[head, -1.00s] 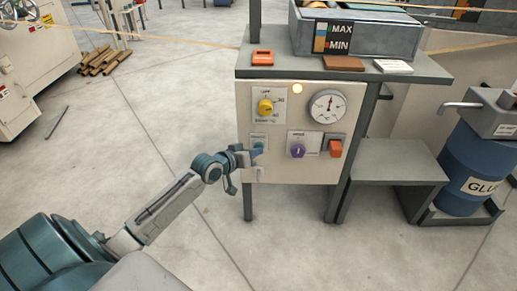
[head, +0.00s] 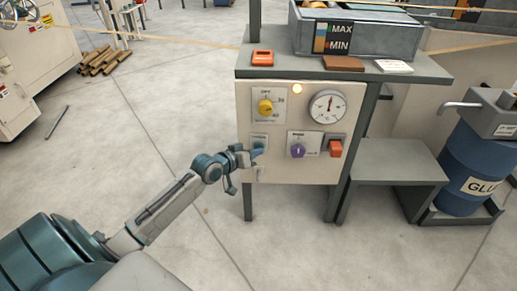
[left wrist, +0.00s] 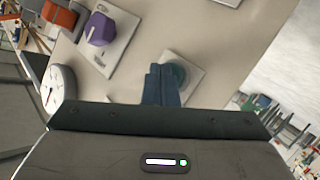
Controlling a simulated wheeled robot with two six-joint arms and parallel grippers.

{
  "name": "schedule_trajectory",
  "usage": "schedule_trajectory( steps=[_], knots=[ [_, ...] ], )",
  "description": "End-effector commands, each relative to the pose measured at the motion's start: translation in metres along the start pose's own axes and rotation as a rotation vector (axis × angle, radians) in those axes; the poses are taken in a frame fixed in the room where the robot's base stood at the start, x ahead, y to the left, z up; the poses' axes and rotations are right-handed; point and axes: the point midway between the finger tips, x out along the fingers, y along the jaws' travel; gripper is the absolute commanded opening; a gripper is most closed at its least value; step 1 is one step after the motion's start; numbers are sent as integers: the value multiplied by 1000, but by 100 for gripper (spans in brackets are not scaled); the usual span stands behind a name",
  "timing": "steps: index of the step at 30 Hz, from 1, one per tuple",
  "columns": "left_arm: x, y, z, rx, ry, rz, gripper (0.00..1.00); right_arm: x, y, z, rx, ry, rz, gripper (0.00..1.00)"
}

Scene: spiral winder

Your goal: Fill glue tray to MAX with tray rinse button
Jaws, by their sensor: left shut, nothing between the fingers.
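The grey glue tray (head: 375,38) stands on top of the cabinet, with a MAX/MIN level gauge (head: 320,37) on its front. The fill level is too small to read. A round teal button on a small plate (head: 259,139) sits low on the left of the cream control panel. My left gripper (head: 256,155) is shut and empty at this button, covering part of it. In the left wrist view, the shut fingers (left wrist: 163,82) overlap the left side of the teal button (left wrist: 181,72). I cannot tell whether they touch it. My right gripper is not in view.
The panel also carries a yellow knob (head: 265,107), a purple knob (head: 298,151), a red-orange switch (head: 336,148) and a dial (head: 328,107). A grey side table (head: 395,160) and a blue glue drum (head: 470,165) stand at right.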

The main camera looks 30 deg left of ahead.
Motion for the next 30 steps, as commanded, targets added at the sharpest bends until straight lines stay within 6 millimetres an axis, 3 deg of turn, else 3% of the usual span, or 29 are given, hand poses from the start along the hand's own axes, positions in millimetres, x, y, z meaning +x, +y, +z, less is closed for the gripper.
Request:
schedule_trajectory(
  steps=[9, 20, 30],
  knots=[
    [-11, 8, 6, -1, -1, 0, 0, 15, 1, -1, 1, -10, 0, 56],
    [-12, 9, 8, 0, -1, 0, 0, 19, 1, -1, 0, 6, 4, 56],
    [-34, 26, 22, -1, -3, 0, 0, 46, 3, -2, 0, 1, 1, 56]
  ],
)
